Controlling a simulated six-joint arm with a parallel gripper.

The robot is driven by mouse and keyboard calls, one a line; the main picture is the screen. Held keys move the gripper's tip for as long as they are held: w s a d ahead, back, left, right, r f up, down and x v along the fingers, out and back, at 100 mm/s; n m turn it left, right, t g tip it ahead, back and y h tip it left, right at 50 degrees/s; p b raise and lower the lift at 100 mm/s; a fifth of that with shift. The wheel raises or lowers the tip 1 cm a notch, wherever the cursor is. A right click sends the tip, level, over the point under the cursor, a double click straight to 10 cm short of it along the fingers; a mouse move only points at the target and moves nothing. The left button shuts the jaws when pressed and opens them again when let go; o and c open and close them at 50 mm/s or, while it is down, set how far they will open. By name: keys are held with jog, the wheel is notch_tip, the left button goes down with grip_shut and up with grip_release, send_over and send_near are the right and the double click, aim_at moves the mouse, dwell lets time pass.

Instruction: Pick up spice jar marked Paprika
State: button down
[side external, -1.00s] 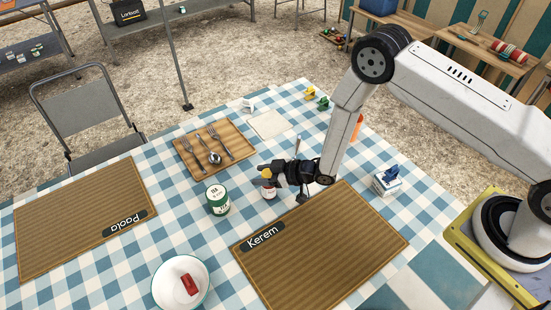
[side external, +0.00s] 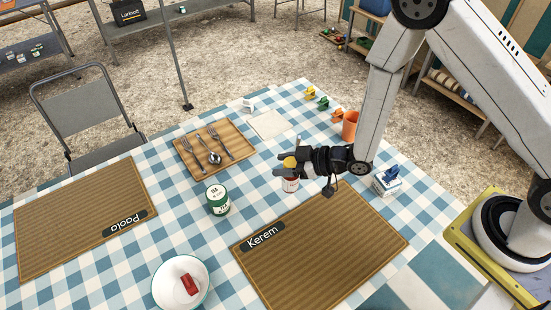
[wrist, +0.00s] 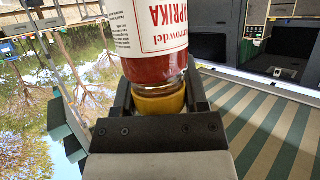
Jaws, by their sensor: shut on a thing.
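The Paprika jar (side external: 290,184) is a small glass jar with a white label, red contents and a yellow lid. My gripper (side external: 289,167) is shut on it around the lid, and the jar hangs upright below the fingers over the checked cloth. In the wrist view the jar (wrist: 155,40) appears upside down, its label reading PAPRIKA, with the gripper fingers (wrist: 160,97) on both sides of the yellow lid.
A green and white tea tin (side external: 217,200) stands left of the jar. The Kerem placemat (side external: 330,245) lies in front. A wooden tray with cutlery (side external: 184,149) lies behind left. An orange cup (side external: 350,125) and a small white and blue box (side external: 388,182) stand to the right.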

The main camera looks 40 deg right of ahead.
jog(key=s+d+r, duration=0.2)
jog(key=s+r, duration=0.1)
jog(key=s, duration=0.3)
jog(key=shift+s, duration=0.3)
jog(key=shift+r, duration=0.1)
dwell(0.3)
